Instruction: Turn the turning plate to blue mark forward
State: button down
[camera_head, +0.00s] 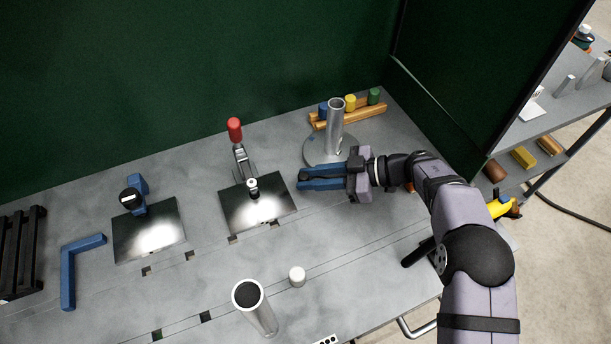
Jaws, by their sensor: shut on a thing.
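The turning plate (314,153) is a round grey disc at the back right of the bench. A grey metal tube (335,128) stands upright on it. My gripper (303,181) reaches in from the right, with its blue fingers pointing left along the front edge of the plate. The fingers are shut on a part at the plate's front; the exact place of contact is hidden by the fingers.
Behind the plate is a wooden rack (352,116) with blue, yellow and green pegs. Green walls close the back and right.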

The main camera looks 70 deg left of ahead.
jog(key=shift+w, duration=0.1)
jog(key=c, duration=1.8)
grip_release()
jog(key=shift+d, duration=0.1)
jog(key=shift+r, duration=0.1)
notch_tip(320, 180, up, 10)
jog(key=shift+b, duration=0.9)
